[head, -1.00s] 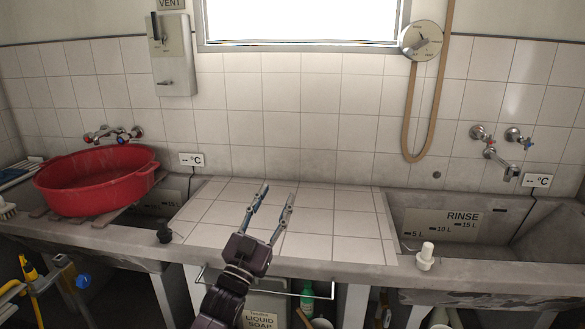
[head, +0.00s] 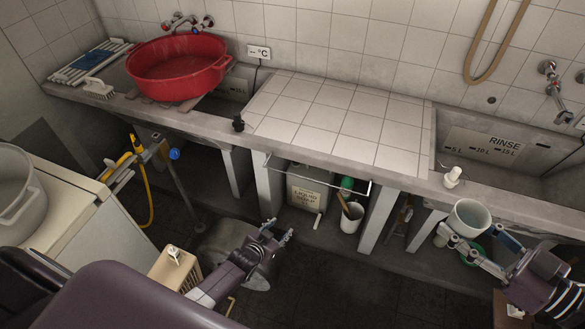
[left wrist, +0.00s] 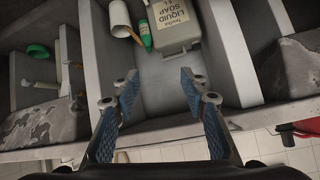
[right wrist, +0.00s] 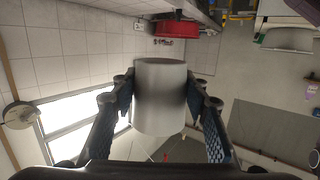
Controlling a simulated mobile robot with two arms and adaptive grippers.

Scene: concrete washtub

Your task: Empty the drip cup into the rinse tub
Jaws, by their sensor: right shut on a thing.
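The drip cup appears to be the pale, open-topped cup (head: 468,217) at the right of the head view. It is roughly upright, in front of the counter edge by the rinse tub (head: 545,168). My right gripper (head: 473,236) is shut on its sides; the cup (right wrist: 160,98) also fills the space between the fingers in the right wrist view. Its contents cannot be made out. The rinse tub is a concrete basin with a RINSE label and litre marks; its floor is hidden. My left gripper (head: 280,229) is open and empty, low in front of the counter; its spread fingers show in the left wrist view (left wrist: 160,80).
A white plug-like piece (head: 453,176) stands on the front ledge by the rinse tub. The tiled counter (head: 335,120) is clear. A red basin (head: 178,88) sits over the left tub. A soap canister (head: 307,192) and a white container (head: 351,218) stand below.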

